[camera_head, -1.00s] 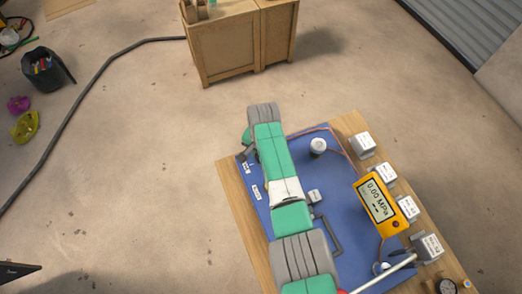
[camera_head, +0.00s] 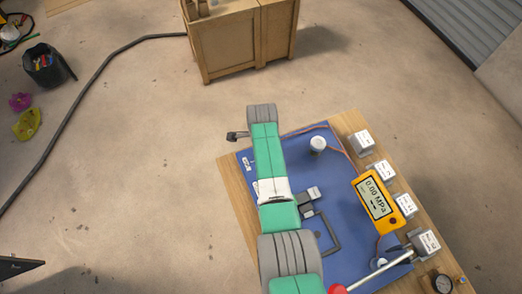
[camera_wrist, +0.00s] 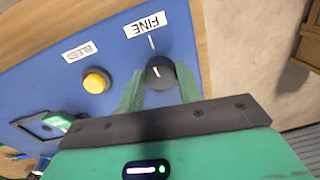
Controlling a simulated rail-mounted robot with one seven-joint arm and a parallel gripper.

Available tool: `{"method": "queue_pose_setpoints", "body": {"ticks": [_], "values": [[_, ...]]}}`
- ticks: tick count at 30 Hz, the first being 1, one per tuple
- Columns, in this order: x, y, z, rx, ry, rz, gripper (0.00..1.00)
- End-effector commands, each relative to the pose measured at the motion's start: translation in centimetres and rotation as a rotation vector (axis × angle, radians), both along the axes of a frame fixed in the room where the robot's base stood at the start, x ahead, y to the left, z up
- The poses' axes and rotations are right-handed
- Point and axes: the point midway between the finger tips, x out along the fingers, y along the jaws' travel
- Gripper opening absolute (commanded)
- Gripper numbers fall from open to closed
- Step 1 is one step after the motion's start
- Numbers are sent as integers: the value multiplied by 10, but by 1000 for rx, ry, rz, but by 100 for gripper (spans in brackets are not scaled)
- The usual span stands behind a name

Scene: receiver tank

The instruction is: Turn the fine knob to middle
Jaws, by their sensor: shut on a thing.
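In the wrist view, the fine knob (camera_wrist: 160,70) is a round black knob with a white pointer line on its face. It sits on the blue panel (camera_wrist: 115,45) below the FINE label (camera_wrist: 144,25). A white tick on the panel lies between label and knob, and the pointer line is roughly in line with it, slightly tilted. My gripper (camera_wrist: 161,82) has its two green fingers on either side of the knob and is shut on it. In the head view, my arm hides the knob and the gripper.
A yellow button (camera_wrist: 96,80) under a BLEED label (camera_wrist: 82,50) is beside the knob. A yellow gauge (camera_head: 377,202) reads 0.00 MPa. A lever with a red ball (camera_head: 338,289) is near my arm. Several grey blocks line the bench's right edge. A wooden crate (camera_head: 232,42) stands behind.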

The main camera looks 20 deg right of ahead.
Motion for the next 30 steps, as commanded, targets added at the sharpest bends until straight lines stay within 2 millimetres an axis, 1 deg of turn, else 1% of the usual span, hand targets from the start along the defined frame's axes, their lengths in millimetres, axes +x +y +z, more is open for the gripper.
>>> {"method": "queue_pose_setpoints", "body": {"ticks": [9,23,24,26,27,30], "values": [[1,-1,2,-2,-2,-88,12],[1,-1,2,-2,-2,-99,12],[1,-1,2,-2,-2,-99,37],[1,-1,2,-2,-2,-99,49],[1,-1,2,-2,-2,-99,57],[1,-1,2,0,-1,-99,57]]}}
